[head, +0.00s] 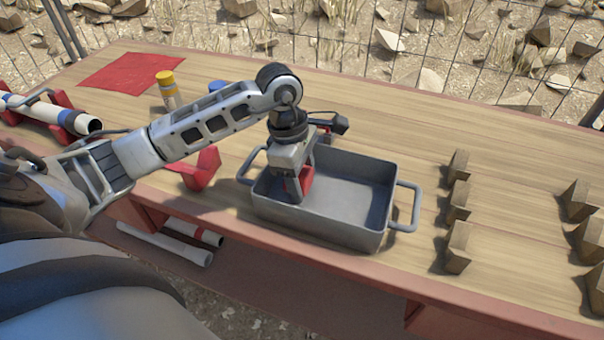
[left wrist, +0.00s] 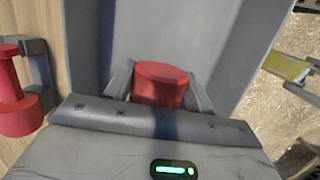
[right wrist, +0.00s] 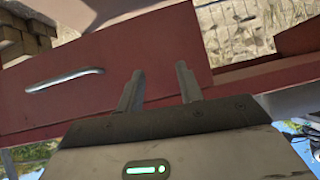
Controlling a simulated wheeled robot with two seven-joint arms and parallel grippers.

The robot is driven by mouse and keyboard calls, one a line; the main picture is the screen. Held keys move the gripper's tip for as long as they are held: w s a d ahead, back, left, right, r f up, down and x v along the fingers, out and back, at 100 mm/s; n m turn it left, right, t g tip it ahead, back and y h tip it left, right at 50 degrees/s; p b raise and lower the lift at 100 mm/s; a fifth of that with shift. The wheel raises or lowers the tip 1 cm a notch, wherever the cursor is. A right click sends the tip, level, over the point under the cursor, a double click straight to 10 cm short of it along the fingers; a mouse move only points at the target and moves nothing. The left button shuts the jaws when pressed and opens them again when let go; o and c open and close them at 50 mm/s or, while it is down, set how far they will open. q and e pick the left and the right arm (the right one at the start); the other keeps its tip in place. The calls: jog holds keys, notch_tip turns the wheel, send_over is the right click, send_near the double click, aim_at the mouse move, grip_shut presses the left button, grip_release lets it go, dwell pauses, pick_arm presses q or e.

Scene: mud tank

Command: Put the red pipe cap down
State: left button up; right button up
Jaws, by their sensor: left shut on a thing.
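The red pipe cap (left wrist: 160,84) is between the fingers of my left gripper (left wrist: 159,88), which is shut on it. In the head view the left gripper (head: 297,188) reaches down inside the left part of the grey metal tray (head: 375,240), and the red cap (head: 306,180) shows partly behind its finger. I cannot tell whether the cap touches the tray floor. My right gripper (right wrist: 160,88) is open and empty in the right wrist view, in front of a red drawer front with a metal handle; it is not in the head view.
A yellow-capped bottle (head: 167,90) and a red mat (head: 118,73) are further back. Pipes lie on red holders (head: 65,118) at left. Several wooden blocks (head: 458,212) stand right of the tray.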

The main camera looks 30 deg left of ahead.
pick_arm(q)
jog(key=shift+f+b, duration=0.3)
jog(key=shift+b, duration=0.05)
jog(key=shift+f, duration=0.25)
pick_arm(e)
jog(key=shift+f, duration=0.4)
pick_arm(q)
jog(key=shift+f+b, duration=0.1)
jog(key=shift+b, duration=0.25)
pick_arm(e)
jog(key=shift+w+a, duration=0.1)
pick_arm(q)
jog(key=o, duration=0.8)
pick_arm(e)
jog(key=shift+w+r, duration=0.1)
jog(key=shift+r, duration=0.25)
